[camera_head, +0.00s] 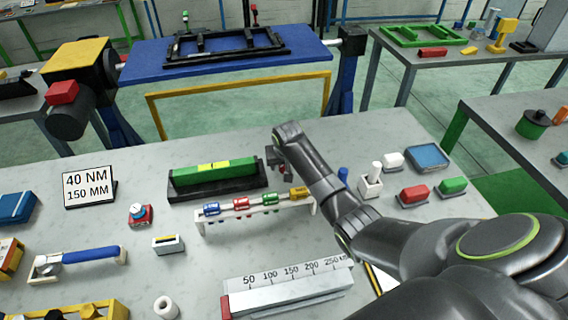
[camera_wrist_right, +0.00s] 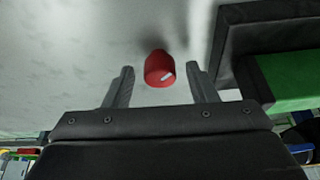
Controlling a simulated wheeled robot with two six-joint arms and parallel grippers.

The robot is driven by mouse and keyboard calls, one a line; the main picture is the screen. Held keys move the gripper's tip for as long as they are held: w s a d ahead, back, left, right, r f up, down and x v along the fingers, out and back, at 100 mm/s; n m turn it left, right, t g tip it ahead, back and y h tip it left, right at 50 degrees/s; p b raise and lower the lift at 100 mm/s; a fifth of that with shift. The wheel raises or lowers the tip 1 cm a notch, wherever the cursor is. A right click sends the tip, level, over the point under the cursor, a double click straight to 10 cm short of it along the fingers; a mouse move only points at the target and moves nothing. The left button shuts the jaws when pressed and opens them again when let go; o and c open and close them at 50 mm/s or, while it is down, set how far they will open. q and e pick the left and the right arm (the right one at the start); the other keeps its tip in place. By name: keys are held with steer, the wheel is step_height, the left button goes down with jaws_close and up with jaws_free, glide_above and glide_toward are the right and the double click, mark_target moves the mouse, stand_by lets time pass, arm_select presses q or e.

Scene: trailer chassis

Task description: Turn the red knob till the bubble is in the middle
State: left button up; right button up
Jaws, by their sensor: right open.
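The green level (camera_head: 215,170) sits on a black base (camera_head: 222,189) in the head view. Its yellow vial (camera_head: 213,165) is on top; the bubble is too small to place surely. The red knob (camera_wrist_right: 160,68) shows in the right wrist view, with a white mark at its lower right. My right gripper (camera_wrist_right: 158,80) is open, with one finger on each side of the knob and gaps on both sides. In the head view my right gripper (camera_head: 276,163) is at the right end of the black base, and I cannot make out the knob there. My left gripper is not in view.
A white rack (camera_head: 257,222) with several coloured pieces stands just in front of the base. A white block with a post (camera_head: 370,186) and red and green blocks lie to the right. A sign (camera_head: 89,187) stands at the left. The table behind the level is clear.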

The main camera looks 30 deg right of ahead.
steer(key=c, duration=1)
steer(key=shift+o, duration=0.2)
steer(key=shift+a+r+m+p, duration=0.1)
steer(key=shift+r+m+p, duration=0.15)
steer(key=shift+m+p, duration=0.75)
steer(key=shift+f+m+g+h+p, duration=0.1)
steer(key=shift+m+g+h+p, duration=0.2)
steer(key=shift+m+h+p, duration=0.3)
steer(key=shift+w+f+m, duration=0.1)
steer(key=shift+f+m, duration=0.05)
steer(key=shift+m, duration=0.75)
steer(key=o, duration=1)
steer(key=shift+c, duration=0.2)
